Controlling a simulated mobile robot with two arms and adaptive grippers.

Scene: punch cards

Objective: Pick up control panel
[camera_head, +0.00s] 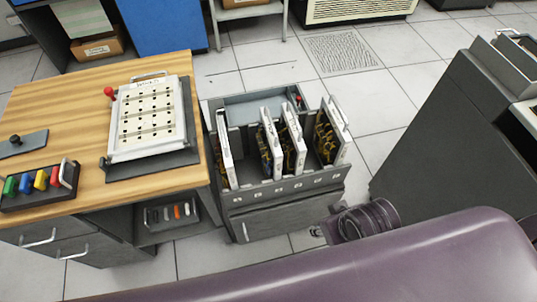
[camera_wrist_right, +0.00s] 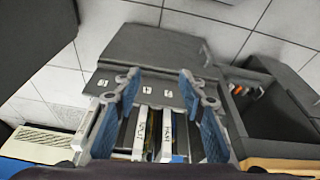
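Several control panels stand upright in the slots of a grey rack cabinet, white-framed with handles on top. In the head view there is one at the left (camera_head: 224,150), two close together in the middle (camera_head: 269,145) (camera_head: 293,140), and one at the right (camera_head: 331,135). Another white panel with rows of dark holes (camera_head: 150,115) lies in a holder on the wooden desk. My right gripper (camera_wrist_right: 159,80) is open in the right wrist view, with blue pads. Two labelled panel edges (camera_wrist_right: 140,133) (camera_wrist_right: 166,135) show between its fingers; contact cannot be told. My left gripper is not in view.
The grey cabinet (camera_head: 285,215) stands beside the wooden desk (camera_head: 50,105). A red-knobbed lever (camera_head: 109,92) and a block of coloured keys (camera_head: 40,184) are on the desk. A dark machine (camera_head: 440,120) stands at the right. Tiled floor is clear between it and the cabinet.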

